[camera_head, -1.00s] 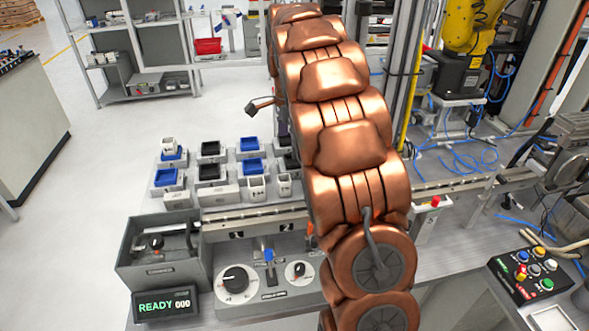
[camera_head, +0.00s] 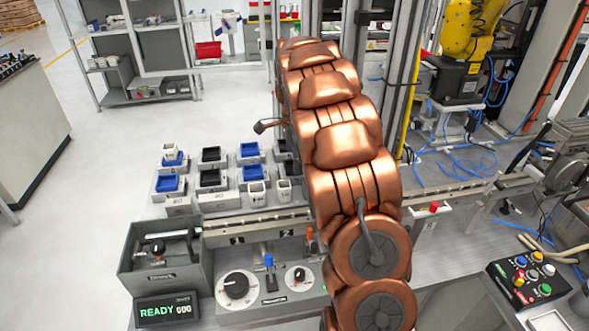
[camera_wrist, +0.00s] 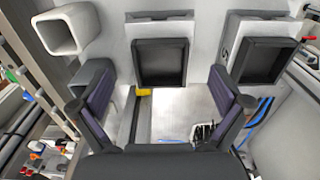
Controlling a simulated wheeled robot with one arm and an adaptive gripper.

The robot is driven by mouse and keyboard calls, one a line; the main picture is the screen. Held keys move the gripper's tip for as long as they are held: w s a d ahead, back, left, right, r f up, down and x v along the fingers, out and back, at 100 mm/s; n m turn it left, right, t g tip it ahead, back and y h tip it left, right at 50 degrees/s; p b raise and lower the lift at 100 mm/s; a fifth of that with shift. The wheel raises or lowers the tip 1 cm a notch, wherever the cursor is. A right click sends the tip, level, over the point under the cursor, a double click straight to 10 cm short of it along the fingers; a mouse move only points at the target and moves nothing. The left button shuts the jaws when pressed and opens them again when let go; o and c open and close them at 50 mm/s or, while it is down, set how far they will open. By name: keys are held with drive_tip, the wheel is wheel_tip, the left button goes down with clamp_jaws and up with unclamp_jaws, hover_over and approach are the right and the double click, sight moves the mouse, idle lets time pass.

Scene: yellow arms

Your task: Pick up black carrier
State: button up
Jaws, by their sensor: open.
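Several black carriers sit on the grey stand in the head view. Two of them, a rear black carrier (camera_head: 211,154) and a front black carrier (camera_head: 209,178), are in full view, and another is partly hidden by my arm. In the wrist view one black carrier (camera_wrist: 161,62) lies ahead between the fingers, and a second black carrier (camera_wrist: 267,58) lies to its right. My gripper (camera_wrist: 160,80) is open, with its fingers apart on either side of the nearer carrier and nothing held. I cannot tell the remaining gap. My arm hides the gripper in the head view.
Blue carriers (camera_head: 167,184) and white cups (camera_head: 256,193) stand close beside the black ones. A light hollow cup (camera_wrist: 68,30) is near the left finger in the wrist view. A rail (camera_head: 250,222) and control panel (camera_head: 268,287) lie in front.

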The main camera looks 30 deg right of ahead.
drive_tip(key=shift+f+p, duration=0.65)
drive_tip(key=shift+f, duration=1.15)
drive_tip(key=c, duration=1.5)
